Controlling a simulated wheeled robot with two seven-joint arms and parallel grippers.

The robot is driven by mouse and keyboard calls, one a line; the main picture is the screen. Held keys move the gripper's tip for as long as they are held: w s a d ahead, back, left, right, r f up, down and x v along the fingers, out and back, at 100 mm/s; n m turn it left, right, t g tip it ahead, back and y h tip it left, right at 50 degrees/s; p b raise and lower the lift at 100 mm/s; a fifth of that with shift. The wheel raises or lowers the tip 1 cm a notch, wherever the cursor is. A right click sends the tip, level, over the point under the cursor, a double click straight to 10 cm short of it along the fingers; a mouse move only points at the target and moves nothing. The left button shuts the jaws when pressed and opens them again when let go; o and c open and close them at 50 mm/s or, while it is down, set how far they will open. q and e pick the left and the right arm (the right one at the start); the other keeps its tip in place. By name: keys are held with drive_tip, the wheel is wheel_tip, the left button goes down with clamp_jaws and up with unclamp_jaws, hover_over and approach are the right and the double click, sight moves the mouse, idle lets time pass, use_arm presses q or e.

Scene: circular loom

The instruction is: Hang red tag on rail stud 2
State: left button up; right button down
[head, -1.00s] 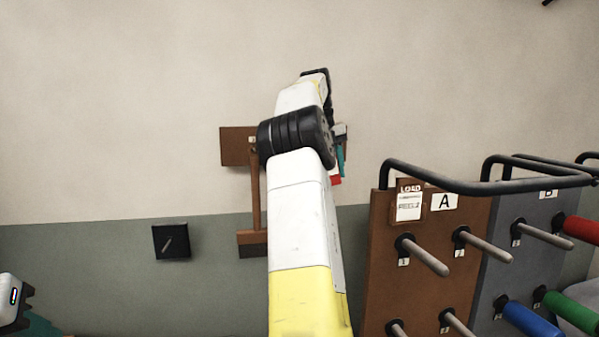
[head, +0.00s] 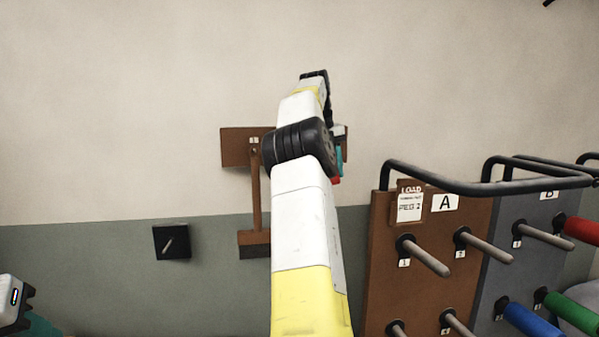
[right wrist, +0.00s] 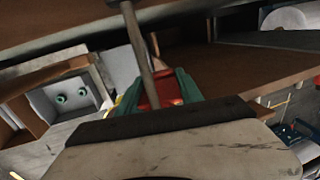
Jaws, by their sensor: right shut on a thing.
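The brown wall rail (head: 236,147) is at the centre of the head view, mostly hidden behind my right arm. A small label near its left part seems to read 1; stud 2 cannot be made out there. My right gripper (head: 340,160) is at the rail's right end, its teal fingers partly hidden. In the right wrist view its teal fingers (right wrist: 160,90) are shut on the red tag (right wrist: 161,88). A grey rod (right wrist: 139,45) crosses in front of the tag; contact cannot be told. Part of my left gripper (head: 38,326) shows at lower left, its jaws unclear.
A brown panel A (head: 395,280) with grey pegs and a grey panel B (head: 497,275) with coloured spools stand at right, with black bars (head: 450,186) above. A black wall plate (head: 171,241) is at left. The wall left of the rail is clear.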

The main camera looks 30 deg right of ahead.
drive_tip(key=shift+w+d, duration=0.1)
drive_tip(key=shift+w, duration=0.25)
idle(0.5)
drive_tip(key=shift+w+f, duration=0.2)
drive_tip(key=shift+w, duration=0.05)
drive_tip(key=shift+f, duration=0.1)
idle(0.4)
drive_tip(key=c, duration=0.7)
unclamp_jaws()
